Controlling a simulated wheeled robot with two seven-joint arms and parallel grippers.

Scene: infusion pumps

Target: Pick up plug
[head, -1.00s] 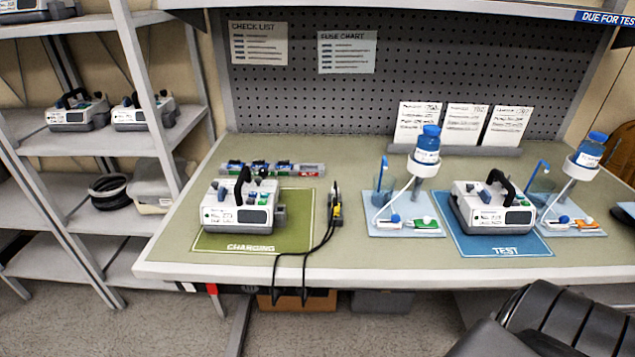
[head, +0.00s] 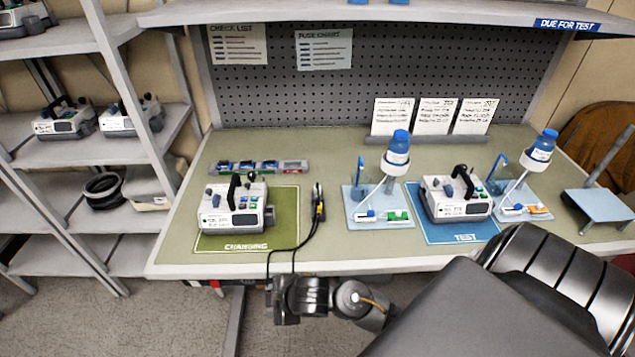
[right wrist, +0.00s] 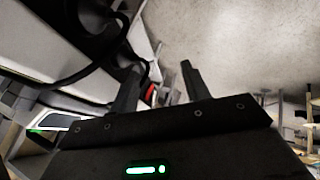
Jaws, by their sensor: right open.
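The plug (head: 318,205), black with yellow, lies on the bench just right of the green charging mat. Its black cable (head: 300,245) runs to the bench's front edge and hangs over it. My right gripper (head: 280,301) is in front of and below that edge, near the hanging cable and apart from the plug. In the right wrist view its two dark fingers (right wrist: 158,84) are spread with nothing between them, and black cable (right wrist: 92,62) loops to their left. Whether the cable touches the gripper I cannot tell. My left gripper is out of view.
A pump (head: 236,207) stands on the charging mat (head: 285,215) and another pump (head: 456,195) on the blue test mat (head: 478,232). A bottle stand (head: 378,218) stands between plug and test mat. A fuse strip (head: 296,167) lies behind. Shelves (head: 100,210) stand left.

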